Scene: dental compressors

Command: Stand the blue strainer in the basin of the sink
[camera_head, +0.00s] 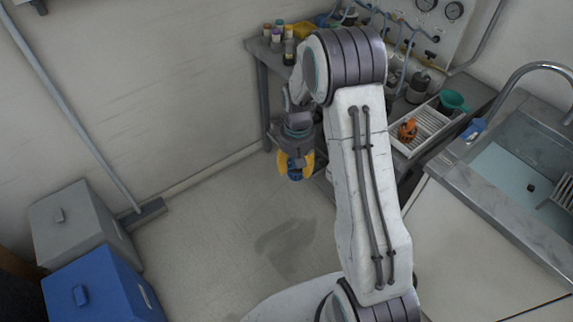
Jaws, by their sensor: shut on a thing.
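My gripper (295,165) hangs in the air left of my arm, pointing down, with yellow fingers. It is shut on a small blue thing, the blue strainer (295,174), which is mostly hidden between the fingers. The sink (455,180) is at the right, with a grey rim and a curved metal tap. Its basin (508,172) has a pale floor with a dark drain and is cut off by the right edge. My gripper is well to the left of the sink, apart from it.
A grey slatted rack (560,192) stands in the right of the basin. A blue item (474,129) sits on the sink's left rim. A white drying rack (428,128) holds an orange item (407,130); a green cup (452,102) is near it. Grey and blue boxes stand at left.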

